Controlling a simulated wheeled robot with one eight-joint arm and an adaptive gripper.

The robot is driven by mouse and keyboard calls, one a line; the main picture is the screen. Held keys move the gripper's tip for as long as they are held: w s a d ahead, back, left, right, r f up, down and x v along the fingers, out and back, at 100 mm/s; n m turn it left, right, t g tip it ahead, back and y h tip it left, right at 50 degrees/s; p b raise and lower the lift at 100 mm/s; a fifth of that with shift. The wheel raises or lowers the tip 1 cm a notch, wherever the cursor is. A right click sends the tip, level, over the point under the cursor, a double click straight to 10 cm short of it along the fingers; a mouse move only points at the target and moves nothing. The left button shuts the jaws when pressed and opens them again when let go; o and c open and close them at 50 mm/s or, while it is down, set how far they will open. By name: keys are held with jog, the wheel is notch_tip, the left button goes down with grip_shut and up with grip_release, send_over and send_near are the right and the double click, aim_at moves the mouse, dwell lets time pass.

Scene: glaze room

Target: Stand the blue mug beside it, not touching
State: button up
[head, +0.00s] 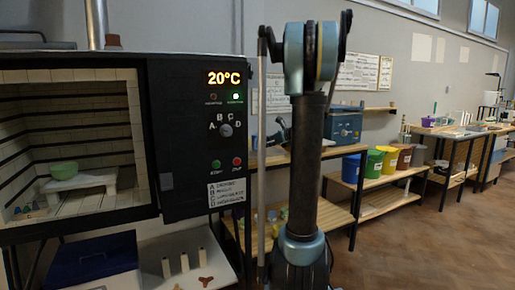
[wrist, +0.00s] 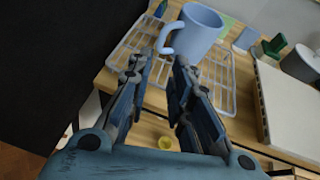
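The blue mug (wrist: 200,31) is pale blue and shows in the wrist view, upright at the white wire rack (wrist: 222,72). Its handle faces toward my gripper. My gripper (wrist: 161,62) is open, with its two fingers apart and nothing between them. The fingertips point at the handle side of the mug; I cannot tell whether they touch it. A green bowl (head: 64,170) sits on a white slab (head: 82,182) inside the open kiln in the head view. I cannot make out the mug or the gripper in the head view.
In the wrist view a pale board (wrist: 290,105) lies right of the rack, with a dark grey cylinder (wrist: 300,64) beyond it. A small yellow thing (wrist: 165,143) shows below the fingers. In the head view the kiln control panel (head: 205,135) stands left of my arm; open floor (head: 430,240) lies right.

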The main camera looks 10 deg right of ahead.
aim_at(258, 143)
jog(key=shift+x, duration=5.45)
grip_shut()
